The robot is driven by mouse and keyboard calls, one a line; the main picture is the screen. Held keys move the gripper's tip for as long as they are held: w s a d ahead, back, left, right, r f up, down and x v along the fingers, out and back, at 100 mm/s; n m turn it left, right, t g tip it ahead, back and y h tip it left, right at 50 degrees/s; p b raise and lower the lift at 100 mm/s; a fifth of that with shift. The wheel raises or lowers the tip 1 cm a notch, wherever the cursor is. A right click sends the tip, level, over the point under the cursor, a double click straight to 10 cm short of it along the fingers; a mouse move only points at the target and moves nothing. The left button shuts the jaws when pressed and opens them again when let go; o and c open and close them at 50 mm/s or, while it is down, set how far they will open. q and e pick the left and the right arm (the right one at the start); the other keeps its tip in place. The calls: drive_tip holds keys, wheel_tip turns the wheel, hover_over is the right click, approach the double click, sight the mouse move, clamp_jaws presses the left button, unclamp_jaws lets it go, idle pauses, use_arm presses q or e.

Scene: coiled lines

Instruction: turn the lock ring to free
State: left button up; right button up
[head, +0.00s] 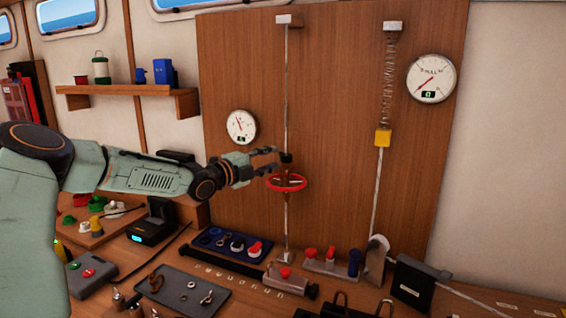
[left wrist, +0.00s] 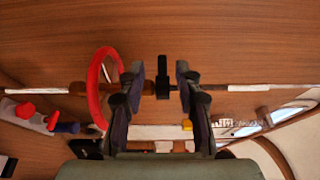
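A thin vertical rod (head: 287,90) runs down the wooden board. A small black collar (head: 286,157), which looks like the lock ring, sits on it above a red handwheel (head: 286,182). My left gripper (head: 275,161) reaches in from the left at the collar's height. In the left wrist view the rod runs sideways, and the black collar (left wrist: 162,77) lies between the two open fingers (left wrist: 160,82) with a gap on each side. The red wheel (left wrist: 101,88) is just outside the left finger. My right gripper is not in view.
Two dials (head: 431,78) hang on the board (head: 340,120). A spring with a yellow block (head: 382,138) hangs to the right of the rod. Below, the bench holds a blue tray (head: 231,246), a grey tray (head: 192,292) and a grey block with red knobs (head: 318,265).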

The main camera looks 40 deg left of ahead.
sight(281, 153)
use_arm(q)
drive_tip(key=shift+w+a+f, duration=0.15)
drive_tip(key=shift+w+f, duration=0.05)
drive_tip(key=shift+w, duration=0.15)
drive_tip(key=shift+w+r, duration=0.1)
drive_tip(key=shift+w, duration=0.15)
drive_tip(key=w, duration=0.2)
drive_tip(key=w+d+b, duration=0.1)
drive_tip(key=shift+w+r, duration=0.1)
drive_tip(key=shift+r, duration=0.15)
drive_tip(key=shift+w+a+f, duration=0.15)
drive_tip(key=shift+w+a, duration=0.05)
drive_tip(key=shift+w, duration=0.2)
drive_tip(key=shift+s, duration=0.2)
drive_tip(key=shift+d+r, duration=0.2)
drive_tip(key=shift+r, duration=0.1)
drive_tip(key=shift+c, duration=0.5)
drive_tip(key=shift+w+a+f, duration=0.1)
drive_tip(key=shift+w+f, duration=0.1)
drive_tip(key=shift+f, duration=0.05)
drive_tip(key=c, duration=0.5)
drive_tip(key=shift+s, duration=0.15)
clamp_jaws()
